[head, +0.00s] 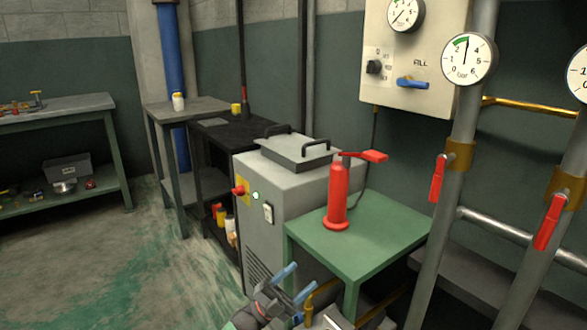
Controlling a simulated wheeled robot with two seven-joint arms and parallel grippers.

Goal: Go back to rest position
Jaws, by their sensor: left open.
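My left gripper (302,277) shows at the bottom centre of the head view. Its two blue fingers are apart, with nothing between them. It is in front of the near left side of a small green table (387,236) and lower in the picture than the tabletop. A red cylinder with a red lever (337,203) stands upright on that table, apart from the gripper. My right gripper is not in view.
A grey machine (262,215) with a lidded top stands left of the green table. Pipes with red-handled valves (438,178) and a gauge (467,58) rise at the right. A wall panel (407,85) has a blue lever. A workbench (60,106) is far left; the floor (110,262) before it is clear.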

